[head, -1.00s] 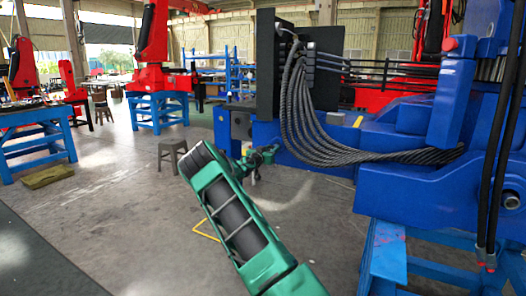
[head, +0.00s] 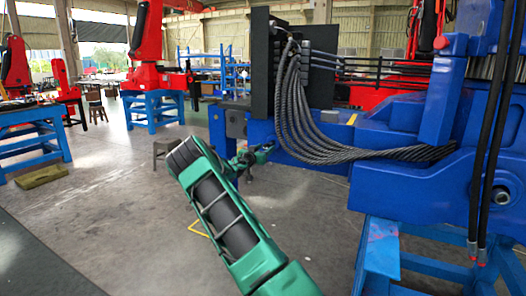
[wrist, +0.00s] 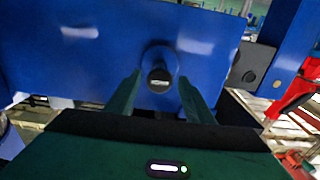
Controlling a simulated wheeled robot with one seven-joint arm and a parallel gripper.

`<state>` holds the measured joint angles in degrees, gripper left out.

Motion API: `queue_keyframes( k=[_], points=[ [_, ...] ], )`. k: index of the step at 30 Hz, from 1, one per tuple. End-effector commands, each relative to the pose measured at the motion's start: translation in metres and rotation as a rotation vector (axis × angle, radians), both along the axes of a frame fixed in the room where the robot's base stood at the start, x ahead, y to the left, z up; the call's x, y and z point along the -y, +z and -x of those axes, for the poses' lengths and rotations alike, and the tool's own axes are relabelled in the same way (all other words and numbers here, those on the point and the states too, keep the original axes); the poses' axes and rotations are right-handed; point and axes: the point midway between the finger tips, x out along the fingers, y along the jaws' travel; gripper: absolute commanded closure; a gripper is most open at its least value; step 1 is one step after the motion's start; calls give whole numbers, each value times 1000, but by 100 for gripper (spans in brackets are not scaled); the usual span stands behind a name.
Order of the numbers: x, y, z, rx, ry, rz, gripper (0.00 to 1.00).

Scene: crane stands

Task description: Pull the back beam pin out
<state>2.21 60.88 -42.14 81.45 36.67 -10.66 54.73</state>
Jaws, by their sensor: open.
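The beam pin, a dark round stub with a pale mark on its end (wrist: 158,80), sticks out of the side of the blue beam (wrist: 60,65) in the wrist view. A round collar surrounds its base. My gripper (wrist: 160,76) is open, with one green finger to the left of the pin and one to the right. Gaps show between the fingers and the pin. In the head view my gripper (head: 252,156) is at the side of the blue beam (head: 290,150), and the pin is too small to make out there.
A bundle of grey hoses (head: 300,110) hangs from a black panel (head: 262,60) above the beam. A blue stand (head: 385,245) is at the right.

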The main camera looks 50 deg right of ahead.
Motion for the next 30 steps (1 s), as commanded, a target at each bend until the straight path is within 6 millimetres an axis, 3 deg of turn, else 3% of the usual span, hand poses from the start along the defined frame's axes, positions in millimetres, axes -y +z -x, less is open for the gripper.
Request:
queue_keyframes(
  k=[9, 15, 30],
  points=[
    [-58, -1, 16, -1, 3, -2, 52],
    [-82, -1, 25, 0, 1, -1, 52],
    [-90, -1, 27, -1, 1, 0, 52]
  ],
)
